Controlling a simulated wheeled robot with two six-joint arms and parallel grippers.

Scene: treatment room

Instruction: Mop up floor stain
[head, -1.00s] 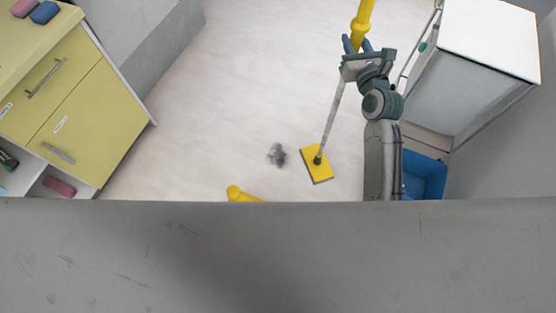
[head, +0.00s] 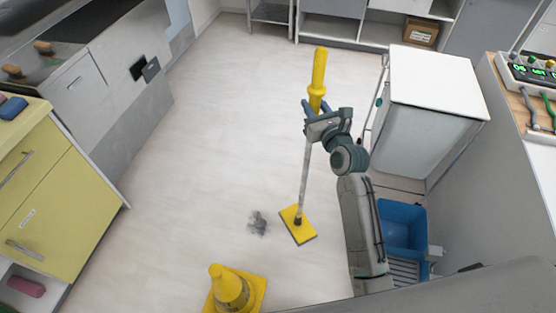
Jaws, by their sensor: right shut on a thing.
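The floor stain (head: 257,223) is a dark grey smudge on the pale floor, left of the mop head. The mop has a yellow handle (head: 319,72), a grey shaft and a flat yellow head (head: 298,225). The head is close to the stain on its right side and does not cover it; I cannot tell whether it touches the floor. My right gripper (head: 318,112) is shut on the mop just below the yellow grip. The mop stands nearly upright, leaning slightly. My left gripper is not in view.
A yellow cone (head: 232,290) stands on the floor below the stain. A blue bucket (head: 402,226) is right of my right arm. A white-topped cabinet (head: 436,80) stands at right, a yellow drawer unit (head: 40,200) at left. The floor beyond the stain is clear.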

